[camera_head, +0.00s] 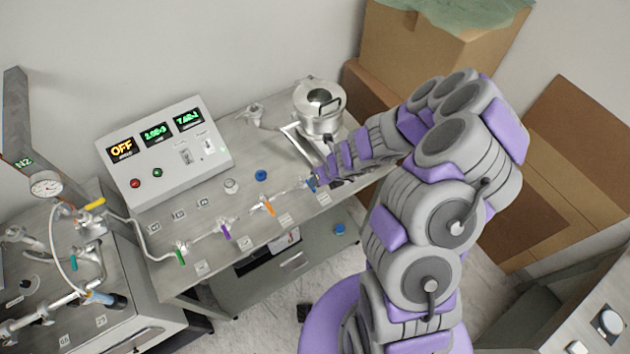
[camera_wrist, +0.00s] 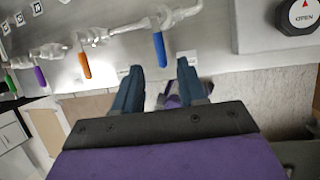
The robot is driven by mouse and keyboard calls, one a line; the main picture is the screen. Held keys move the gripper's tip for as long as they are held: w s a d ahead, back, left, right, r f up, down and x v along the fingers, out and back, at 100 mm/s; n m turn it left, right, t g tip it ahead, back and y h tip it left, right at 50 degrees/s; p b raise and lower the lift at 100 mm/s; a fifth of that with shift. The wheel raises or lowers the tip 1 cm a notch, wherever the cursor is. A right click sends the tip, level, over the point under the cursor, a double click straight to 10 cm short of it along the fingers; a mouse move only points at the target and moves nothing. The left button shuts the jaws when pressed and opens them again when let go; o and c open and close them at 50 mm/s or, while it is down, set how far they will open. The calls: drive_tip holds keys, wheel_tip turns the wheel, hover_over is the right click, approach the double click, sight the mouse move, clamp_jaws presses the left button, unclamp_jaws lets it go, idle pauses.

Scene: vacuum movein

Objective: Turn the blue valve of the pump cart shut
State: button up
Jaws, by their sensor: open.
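The blue valve handle (camera_wrist: 160,49) hangs from the pipe at the right end of a row of coloured handles in the wrist view, pointing towards my gripper. My gripper (camera_wrist: 160,68) is open, with one dark finger on each side of the handle's lower end. A gap shows on both sides, and I cannot tell the depth between them. In the head view the blue valve (camera_head: 311,184) is mostly covered by my gripper (camera_head: 320,178) at the right of the pump cart (camera_head: 243,254).
Orange (camera_head: 268,209), purple (camera_head: 226,231) and green (camera_head: 181,254) valves sit along the same pipe. A metal pot (camera_head: 320,108) stands behind my gripper. A control box (camera_head: 163,153) reads OFF. Cardboard boxes (camera_head: 410,45) stand at the back right.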

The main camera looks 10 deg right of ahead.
drive_tip(key=p+v, duration=0.2)
drive_tip(key=v, duration=0.9)
drive_tip(key=shift+r, duration=0.3)
drive_tip(key=shift+d, duration=0.1)
